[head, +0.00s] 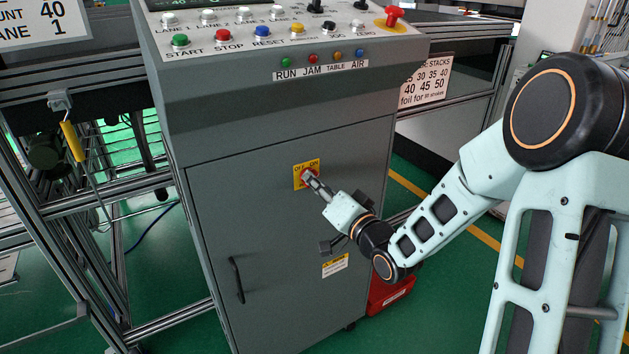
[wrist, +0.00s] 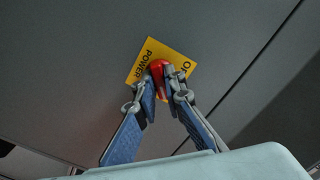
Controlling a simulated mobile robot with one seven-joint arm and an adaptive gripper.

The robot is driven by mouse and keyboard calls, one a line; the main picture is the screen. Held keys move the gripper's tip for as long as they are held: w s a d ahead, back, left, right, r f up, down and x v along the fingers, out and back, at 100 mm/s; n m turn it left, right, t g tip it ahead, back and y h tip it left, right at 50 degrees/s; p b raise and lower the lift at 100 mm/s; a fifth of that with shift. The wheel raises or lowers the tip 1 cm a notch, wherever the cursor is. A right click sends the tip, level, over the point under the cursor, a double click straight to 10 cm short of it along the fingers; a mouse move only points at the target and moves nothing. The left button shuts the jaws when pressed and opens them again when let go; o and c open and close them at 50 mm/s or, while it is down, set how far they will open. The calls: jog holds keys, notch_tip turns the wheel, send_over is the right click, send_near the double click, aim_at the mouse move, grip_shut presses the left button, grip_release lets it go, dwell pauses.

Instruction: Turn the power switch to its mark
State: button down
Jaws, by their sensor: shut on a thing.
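The power switch is a red knob on a yellow plate (head: 299,181) on the grey cabinet's front door. The plate is marked OFF and ON along its top in the head view. In the wrist view the red knob (wrist: 158,72) sits between the fingers, on the yellow plate (wrist: 140,68) with the word POWER. My gripper (head: 310,178) reaches in from the lower right and is shut on the knob. The fingertips (wrist: 160,82) hide part of the knob and plate, so I cannot tell which mark the knob points to.
The cabinet (head: 270,240) has a black door handle (head: 236,280) at lower left and a small warning label (head: 335,265) below my wrist. A sloped panel above carries buttons and a red emergency knob (head: 394,15). A red box (head: 391,290) stands at the cabinet's right side.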

jog(key=c, duration=2)
grip_release()
jog(key=shift+s, duration=0.1)
jog(key=v, duration=0.7)
jog(key=shift+s+d, duration=0.15)
